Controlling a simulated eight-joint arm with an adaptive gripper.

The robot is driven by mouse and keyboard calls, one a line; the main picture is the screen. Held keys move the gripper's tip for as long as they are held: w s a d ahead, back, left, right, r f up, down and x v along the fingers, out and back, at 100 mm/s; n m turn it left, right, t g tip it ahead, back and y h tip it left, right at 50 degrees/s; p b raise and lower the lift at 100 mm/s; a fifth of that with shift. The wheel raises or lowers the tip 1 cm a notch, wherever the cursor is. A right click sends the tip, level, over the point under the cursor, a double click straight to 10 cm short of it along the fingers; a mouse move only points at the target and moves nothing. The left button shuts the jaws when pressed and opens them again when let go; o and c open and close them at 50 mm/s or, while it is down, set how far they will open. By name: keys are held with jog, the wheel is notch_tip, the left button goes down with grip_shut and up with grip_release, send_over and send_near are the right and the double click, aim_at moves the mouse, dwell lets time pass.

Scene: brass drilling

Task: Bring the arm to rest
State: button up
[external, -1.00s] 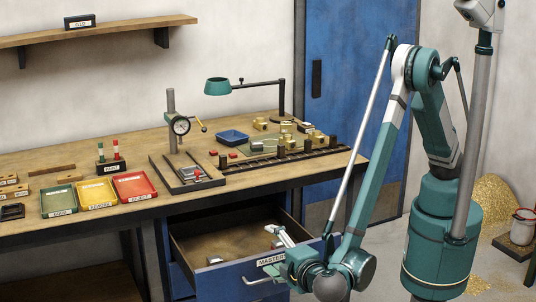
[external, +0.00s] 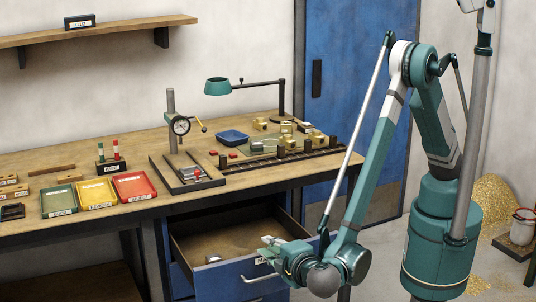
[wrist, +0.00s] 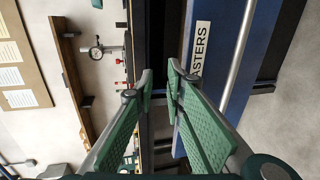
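My gripper (external: 266,243) is at the front right of the open blue drawer in the external view, over its front edge. In the wrist view its two green fingers (wrist: 159,78) lean towards each other with a narrow gap between the tips. Nothing shows between them. The drawer front (wrist: 205,70) with its "MASTERS" label (wrist: 200,48) lies just right of the fingers in the wrist view. In the external view my gripper hides part of that label.
The drawer (external: 222,278) stands open with a small metal piece (external: 214,258) inside. The bench (external: 110,222) above carries a dial gauge stand (external: 172,125), a red tray (external: 135,187), a yellow tray (external: 96,194) and brass parts. A blue door (external: 345,90) stands behind.

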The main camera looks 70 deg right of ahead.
jog(key=w+d+r+g+y, duration=0.1)
jog(key=w+d+r, duration=0.35)
jog(key=d, duration=0.25)
jog(key=w+d+r+g+y, duration=0.1)
jog(key=w+d+r+g, duration=0.15)
jog(key=w+d, duration=0.35)
jog(key=d+r+m+g+y+p, duration=0.1)
jog(key=d+r, duration=0.2)
jog(key=d, duration=0.6)
jog(key=d+r+y, duration=0.1)
jog(key=d+r, duration=0.2)
jog(key=d, duration=0.7)
jog(key=s+d+r+m+g+y+p, duration=0.1)
jog(key=s+d+r+y, duration=0.15)
jog(key=d, duration=0.35)
jog(key=s+d+r+m+y, duration=0.1)
jog(key=s+d+m, duration=0.15)
jog(key=d, duration=0.45)
jog(key=s+d+m+t+y, duration=0.1)
jog(key=s+d+m, duration=0.1)
jog(key=s+d, duration=0.3)
jog(key=s+d+r+m+t+y+p, duration=0.1)
jog(key=s+d+m+y, duration=0.1)
jog(key=s+d, duration=0.3)
jog(key=s, duration=0.4)
jog(key=shift+d+r, duration=0.3)
jog(key=shift+d, duration=0.05)
